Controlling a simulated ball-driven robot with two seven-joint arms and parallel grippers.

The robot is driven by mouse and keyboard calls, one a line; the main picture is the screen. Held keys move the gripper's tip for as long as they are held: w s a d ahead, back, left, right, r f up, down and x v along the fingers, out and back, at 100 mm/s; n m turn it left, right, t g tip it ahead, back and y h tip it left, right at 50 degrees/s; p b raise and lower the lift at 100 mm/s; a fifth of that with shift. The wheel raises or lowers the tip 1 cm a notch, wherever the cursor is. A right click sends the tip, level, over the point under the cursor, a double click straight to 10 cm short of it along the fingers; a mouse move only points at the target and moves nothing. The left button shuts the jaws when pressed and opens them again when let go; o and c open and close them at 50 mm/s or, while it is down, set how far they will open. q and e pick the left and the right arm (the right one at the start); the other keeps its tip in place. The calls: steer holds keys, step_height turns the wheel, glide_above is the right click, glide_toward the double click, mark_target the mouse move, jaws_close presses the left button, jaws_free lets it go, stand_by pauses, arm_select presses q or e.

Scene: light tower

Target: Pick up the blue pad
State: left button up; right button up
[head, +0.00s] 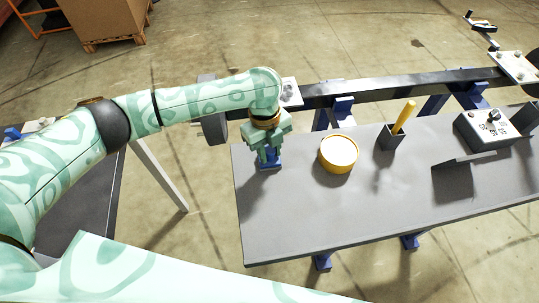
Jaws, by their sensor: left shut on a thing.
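The blue pad (270,164) is small and stands near the left end of the grey table (300,225). My left gripper (268,153) points down over it and is shut on its upper part. The fingers hide some of the pad. The pad's lower part shows just below the fingertips, at the table top; I cannot tell whether it touches the surface. My right gripper is not in view.
A round yellow container (338,154) stands right of the pad. Beyond it are a dark holder (390,138) with a yellow stick (404,117) and a grey control box (487,129). A dark rail (400,86) runs behind the table. The table's front is clear.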

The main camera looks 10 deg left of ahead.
mark_target(269, 151)
arm_select(q)
steer(key=r+p, duration=0.1)
steer(key=r, duration=0.1)
steer(key=r+p, duration=0.1)
steer(key=r, duration=0.1)
steer(key=shift+s+a+r, duration=0.1)
steer(key=shift+a, duration=0.1)
steer(key=s+a+r+p, duration=0.4)
steer(key=s+a+r, duration=0.4)
steer(key=s+a, duration=0.1)
steer(key=shift+s+a+r+p, duration=0.3)
steer(key=shift+r+p, duration=0.1)
